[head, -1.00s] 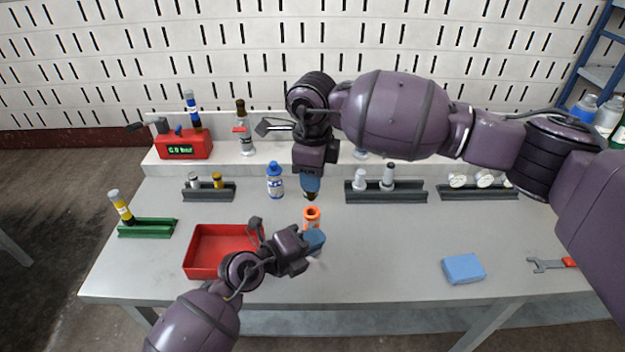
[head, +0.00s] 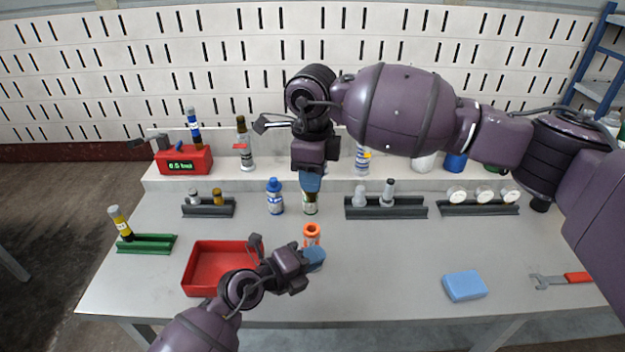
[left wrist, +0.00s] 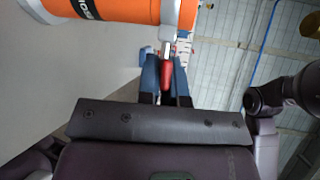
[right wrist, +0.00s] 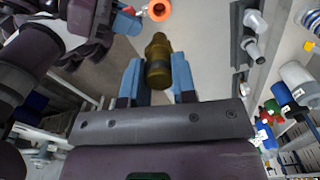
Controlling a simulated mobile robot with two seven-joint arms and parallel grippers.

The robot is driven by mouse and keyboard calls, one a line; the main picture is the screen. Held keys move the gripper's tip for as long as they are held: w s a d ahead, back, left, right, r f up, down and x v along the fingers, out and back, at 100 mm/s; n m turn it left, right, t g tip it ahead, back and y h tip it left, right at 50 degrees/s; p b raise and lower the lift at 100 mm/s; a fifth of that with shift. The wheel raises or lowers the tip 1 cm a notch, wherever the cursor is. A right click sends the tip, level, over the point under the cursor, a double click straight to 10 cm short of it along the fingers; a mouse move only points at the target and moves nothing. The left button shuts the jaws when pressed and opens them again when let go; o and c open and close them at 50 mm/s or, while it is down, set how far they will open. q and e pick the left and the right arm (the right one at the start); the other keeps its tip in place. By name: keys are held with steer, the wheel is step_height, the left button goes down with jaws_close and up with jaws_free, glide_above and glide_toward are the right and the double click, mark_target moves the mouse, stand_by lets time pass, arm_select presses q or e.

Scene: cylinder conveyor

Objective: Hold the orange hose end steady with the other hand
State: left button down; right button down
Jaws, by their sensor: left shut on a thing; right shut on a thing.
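The orange hose end (head: 312,232) stands on the bench, a short ring-topped cylinder with its opening upward. My left gripper (head: 314,258) is at its near side, its blue fingers shut on it. In the left wrist view the orange body (left wrist: 120,10) with dark lettering and a grey collar fills the top; the exact contact is unclear. My right gripper (head: 311,184) points down, behind and above the hose end in the picture. In the right wrist view a brass-coloured cylindrical fitting (right wrist: 158,62) sits between its blue fingers, apart from the orange ring (right wrist: 159,9).
A red tray (head: 190,282) lies left of my left gripper. A blue-capped bottle (head: 275,200) and dark racks (head: 385,212) stand behind. A blue block (head: 464,286) and a wrench (head: 560,281) lie on the right. The bench centre-right is clear.

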steer(key=shift+r, duration=0.45)
arm_select(q)
steer(key=c, duration=1.2)
jaws_free()
